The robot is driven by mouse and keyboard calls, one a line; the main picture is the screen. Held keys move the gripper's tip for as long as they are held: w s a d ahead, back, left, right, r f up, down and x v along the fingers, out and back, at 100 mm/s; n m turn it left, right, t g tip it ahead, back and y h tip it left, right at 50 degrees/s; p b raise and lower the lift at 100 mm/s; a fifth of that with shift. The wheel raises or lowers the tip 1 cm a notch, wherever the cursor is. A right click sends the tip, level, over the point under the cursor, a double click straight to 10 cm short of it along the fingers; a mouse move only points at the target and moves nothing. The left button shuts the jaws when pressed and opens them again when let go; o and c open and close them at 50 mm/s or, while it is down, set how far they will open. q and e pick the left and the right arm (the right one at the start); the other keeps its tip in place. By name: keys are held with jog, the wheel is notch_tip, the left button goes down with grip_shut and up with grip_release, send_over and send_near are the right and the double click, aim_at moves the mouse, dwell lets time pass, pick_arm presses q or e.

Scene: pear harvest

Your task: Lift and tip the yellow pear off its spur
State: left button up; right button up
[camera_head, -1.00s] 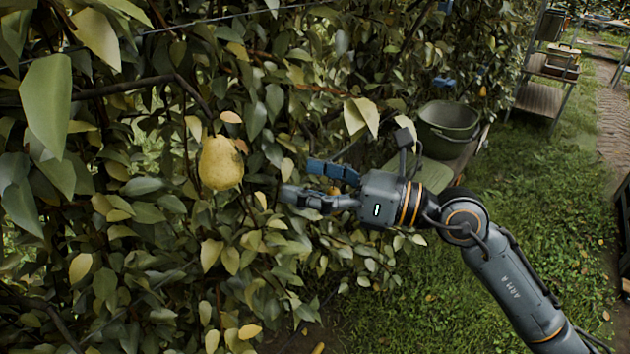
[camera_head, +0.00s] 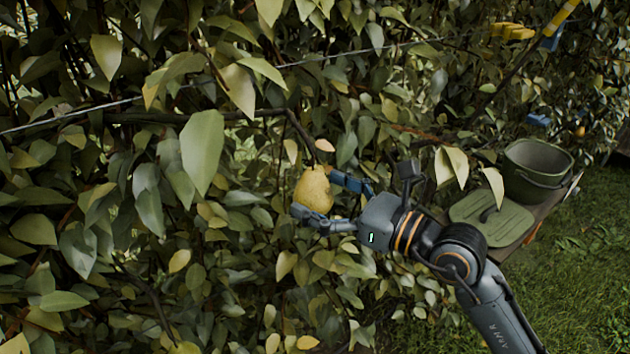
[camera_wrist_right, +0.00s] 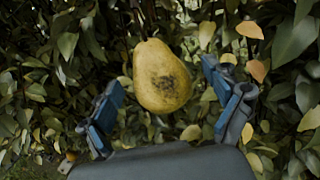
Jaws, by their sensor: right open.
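The yellow pear (camera_head: 313,189) hangs among the leaves, near a dark branch, in the middle of the head view. In the right wrist view the pear (camera_wrist_right: 161,76) hangs upright, with a dark brown patch on its side. My right gripper (camera_head: 322,197) is open, its blue-padded fingers at the pear's right and lower side. In the right wrist view the fingers (camera_wrist_right: 165,105) stand apart on either side of the pear, with visible gaps. The spur at the pear's top is hard to make out. My left gripper is not in view.
A green bucket (camera_head: 538,168) stands at the right beside a flat green lid or pad (camera_head: 492,220). A wire (camera_head: 330,60) crosses the foliage above the pear. Dense leaves surround the pear; grass (camera_head: 585,255) lies open at the right.

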jog(key=shift+w+a, duration=0.35)
jog(key=shift+a, duration=0.3)
jog(key=c, duration=1.4)
jog(key=shift+s+r+m+p, duration=0.15)
jog(key=shift+s+m+p, duration=0.15)
jog(key=shift+p, duration=0.85)
jog(key=shift+s+m+h+p, duration=0.15)
jog(key=shift+m+h+p, duration=0.15)
jog(key=shift+p, duration=0.75)
jog(key=shift+g, duration=0.3)
